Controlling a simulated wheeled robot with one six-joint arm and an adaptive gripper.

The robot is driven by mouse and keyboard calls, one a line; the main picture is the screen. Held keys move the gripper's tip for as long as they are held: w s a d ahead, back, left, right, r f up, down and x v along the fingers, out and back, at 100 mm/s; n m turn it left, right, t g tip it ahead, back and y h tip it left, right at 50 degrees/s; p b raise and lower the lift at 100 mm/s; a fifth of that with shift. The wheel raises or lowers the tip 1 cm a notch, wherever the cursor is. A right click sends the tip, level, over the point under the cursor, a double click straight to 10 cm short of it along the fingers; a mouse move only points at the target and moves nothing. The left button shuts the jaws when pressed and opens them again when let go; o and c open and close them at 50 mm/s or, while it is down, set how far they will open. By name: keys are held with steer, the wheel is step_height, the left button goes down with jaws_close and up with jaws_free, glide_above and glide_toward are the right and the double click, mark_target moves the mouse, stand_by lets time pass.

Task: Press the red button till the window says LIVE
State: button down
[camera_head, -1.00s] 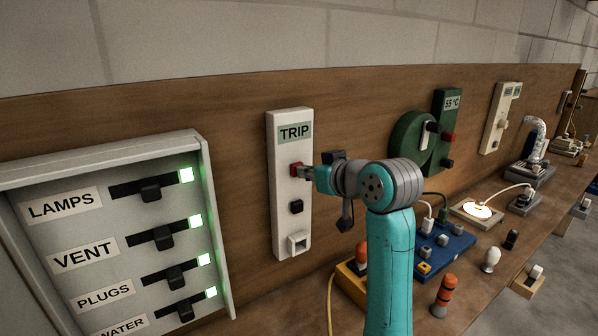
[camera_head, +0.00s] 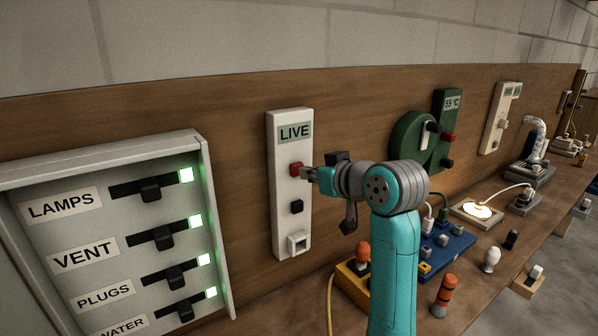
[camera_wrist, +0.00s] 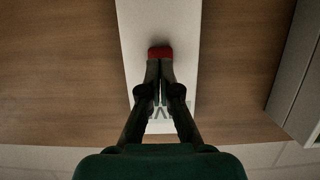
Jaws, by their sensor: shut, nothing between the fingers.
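The white upright unit (camera_head: 285,225) is fixed to the brown board, with a display window (camera_head: 294,132) at its top that reads LIVE. The red button (camera_head: 296,169) is below the window, with a black button (camera_head: 296,206) under it. My gripper (camera_head: 306,174) is shut and empty, with its tips at the right side of the red button in the head view. In the wrist view the shut fingertips (camera_wrist: 159,64) are at the red button (camera_wrist: 160,52). I cannot tell whether they touch it. The wrist view shows the window partly hidden behind the fingers.
A grey panel (camera_head: 60,180) with labelled sliders and green lights stands at the left. A green round device (camera_head: 408,140) with a 55 °C display is to the right.

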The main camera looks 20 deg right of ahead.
steer(key=shift+s+d, duration=0.2)
steer(key=shift+s, duration=0.45)
steer(key=shift+s+d, duration=0.25)
steer(key=shift+s, duration=0.4)
steer(key=shift+s+d, duration=0.2)
steer(key=shift+s, duration=0.45)
